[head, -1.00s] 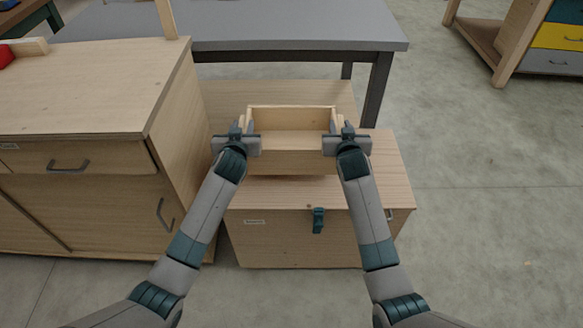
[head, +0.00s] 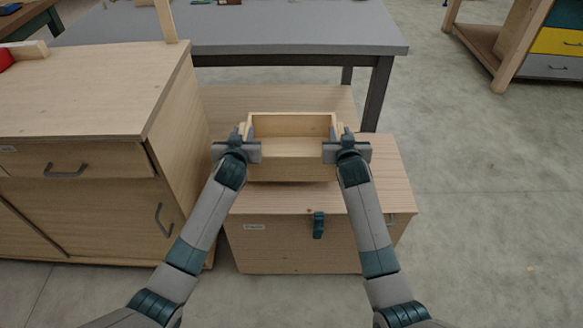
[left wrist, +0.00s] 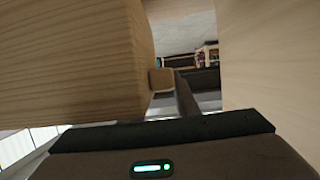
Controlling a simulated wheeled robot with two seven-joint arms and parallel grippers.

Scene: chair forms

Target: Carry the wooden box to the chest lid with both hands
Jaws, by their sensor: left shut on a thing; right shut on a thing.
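The wooden box (head: 292,169) is a pale, open-topped box, level and seemingly empty, in the middle of the head view. It is over the wooden chest lid (head: 382,172); a thin shadow shows under its front edge, and I cannot tell whether it touches the lid. My left gripper (head: 243,137) is shut on the box's left side. My right gripper (head: 343,137) is shut on its right side. The fingertips are partly hidden. In the left wrist view, wood surfaces fill both sides close up, and I cannot tell which is the box.
A wooden cabinet (head: 85,85) with a drawer stands close on the left, near my left arm. A grey table (head: 290,30) stands behind the chest. A teal latch (head: 318,224) is on the chest front. The floor (head: 490,190) on the right is clear.

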